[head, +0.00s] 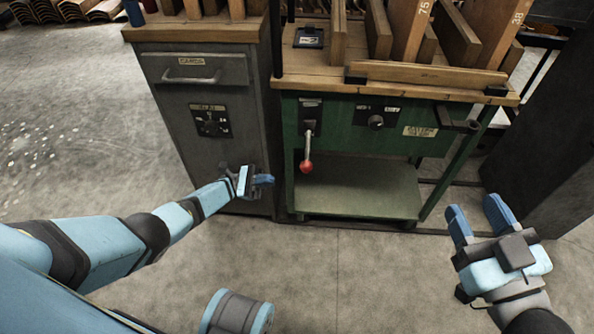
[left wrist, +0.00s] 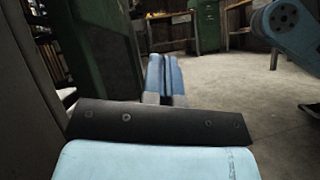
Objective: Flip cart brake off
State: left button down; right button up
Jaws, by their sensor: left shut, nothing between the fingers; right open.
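The green cart (head: 340,125) stands in the upper middle of the head view. Its brake lever, a metal rod with a red knob (head: 306,167), hangs down from a dark slot plate on the cart's front. My left gripper (head: 264,180) is shut and empty, left of and a little below the red knob, apart from it in the picture. In the left wrist view its blue fingers (left wrist: 165,75) are together, and a dark green surface stands to their left. My right gripper (head: 478,215) is open and empty at the lower right.
A grey cabinet (head: 220,150) with a drawer handle stands left of the cart. The cart has a black dial (head: 376,122), a lower shelf (head: 380,190) and wooden boards (head: 455,35) on top. A dark panel (head: 550,140) stands at right. The concrete floor in front is clear.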

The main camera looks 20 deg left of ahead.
aim_at(307, 151)
pick_arm(q)
jog(key=a+r+x, duration=0.1)
jog(key=r+x, duration=0.1)
jog(key=x, duration=1)
jog(key=shift+s+r, duration=0.2)
jog(key=shift+s, duration=0.4)
jog(key=shift+d, duration=0.1)
